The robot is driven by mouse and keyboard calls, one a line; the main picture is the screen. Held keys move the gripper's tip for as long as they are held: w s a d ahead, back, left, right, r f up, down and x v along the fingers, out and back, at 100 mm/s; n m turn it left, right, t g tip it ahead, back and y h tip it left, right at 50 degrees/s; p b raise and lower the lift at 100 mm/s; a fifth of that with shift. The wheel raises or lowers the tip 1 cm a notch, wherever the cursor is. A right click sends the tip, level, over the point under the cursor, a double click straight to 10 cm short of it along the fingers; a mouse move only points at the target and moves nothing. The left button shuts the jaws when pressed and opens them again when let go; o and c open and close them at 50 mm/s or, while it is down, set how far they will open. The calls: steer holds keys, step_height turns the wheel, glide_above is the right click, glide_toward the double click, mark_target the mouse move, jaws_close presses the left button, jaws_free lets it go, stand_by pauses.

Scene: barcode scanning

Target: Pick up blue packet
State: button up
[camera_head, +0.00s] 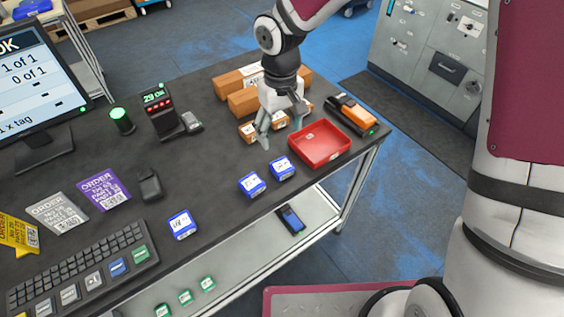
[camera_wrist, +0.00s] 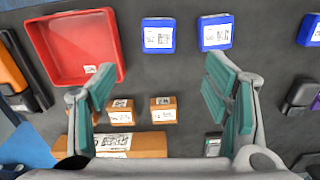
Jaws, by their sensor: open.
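Several blue packets with white labels lie on the dark table. In the head view one (camera_head: 251,184) lies in front of my gripper, one (camera_head: 282,168) lies near the red tray, and one (camera_head: 182,224) lies further left. In the wrist view they show along the top: one (camera_wrist: 158,35), one (camera_wrist: 216,32) and one (camera_wrist: 310,30) cut by the right edge. My gripper (camera_head: 280,130) is open and empty, pointing down over the small brown boxes behind the packets. In the wrist view its fingers (camera_wrist: 162,85) stand wide apart, with no packet between them.
The red tray (camera_head: 320,160) stands right of my gripper, near the table edge. Small brown boxes (camera_head: 249,131) and larger ones (camera_head: 240,79) lie near and behind it. A black-orange device (camera_head: 352,112) is at right, a scanner stand (camera_head: 160,112) at left.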

glide_above(282, 166)
steer(key=f, duration=0.7)
steer(key=shift+a+p, duration=0.2)
steer(key=shift+p, duration=0.1)
steer(key=shift+w+d+f+p, duration=0.1)
steer(key=shift+f+p, duration=0.25)
steer(key=shift+f, duration=1.2)
steer(key=shift+d+f+p, duration=0.1)
steer(key=shift+f+p, duration=0.2)
steer(key=shift+f, duration=1.2)
steer(key=shift+c, duration=0.2)
steer(key=c, duration=1.3)
